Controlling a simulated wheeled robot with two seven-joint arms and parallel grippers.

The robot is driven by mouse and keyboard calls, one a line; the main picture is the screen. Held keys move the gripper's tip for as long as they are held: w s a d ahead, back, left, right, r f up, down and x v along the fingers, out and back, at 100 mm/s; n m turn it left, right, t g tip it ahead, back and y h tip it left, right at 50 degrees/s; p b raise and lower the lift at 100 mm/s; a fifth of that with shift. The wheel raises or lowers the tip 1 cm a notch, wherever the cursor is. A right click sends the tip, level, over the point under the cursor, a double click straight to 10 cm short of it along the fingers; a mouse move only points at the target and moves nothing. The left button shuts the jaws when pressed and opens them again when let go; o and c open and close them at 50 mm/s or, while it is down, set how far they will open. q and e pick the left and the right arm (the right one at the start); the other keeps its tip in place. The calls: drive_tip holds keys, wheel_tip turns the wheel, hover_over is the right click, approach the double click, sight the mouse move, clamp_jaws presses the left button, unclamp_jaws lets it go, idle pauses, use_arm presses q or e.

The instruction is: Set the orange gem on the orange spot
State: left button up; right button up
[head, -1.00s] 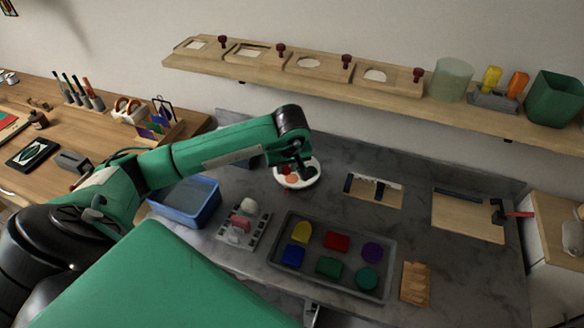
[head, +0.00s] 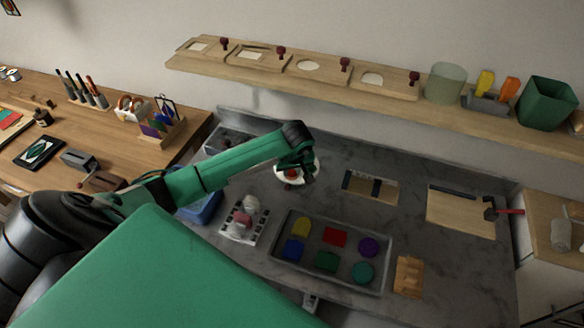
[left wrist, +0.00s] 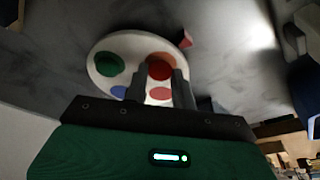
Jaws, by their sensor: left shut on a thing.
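A white round disc (head: 312,178) with coloured spots lies on the grey counter and also shows in the left wrist view (left wrist: 98,48). There it bears a green spot (left wrist: 110,64), a blue spot (left wrist: 118,91), a pink spot (left wrist: 160,93) and an orange one. My left gripper (left wrist: 160,78) points down at the disc. It is shut on an orange-red piece (left wrist: 160,69), seemingly the orange gem, at the orange spot. I cannot tell whether the gem touches the disc. In the head view my left gripper (head: 292,176) partly covers the disc. My right gripper is not in view.
A grey tray (head: 338,282) with several coloured blocks stands in front of the disc. A blue bin (head: 205,208) and a grey rack (head: 240,236) stand to its left. A small red piece (left wrist: 186,39) shows beside the disc. A wooden shelf (head: 330,84) runs along the wall.

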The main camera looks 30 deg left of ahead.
use_arm(q)
drive_tip(key=shift+f, duration=0.15)
drive_tip(key=o, duration=0.5)
drive_tip(key=shift+f, duration=0.1)
drive_tip(key=o, duration=0.4)
drive_tip(key=shift+o, duration=0.2)
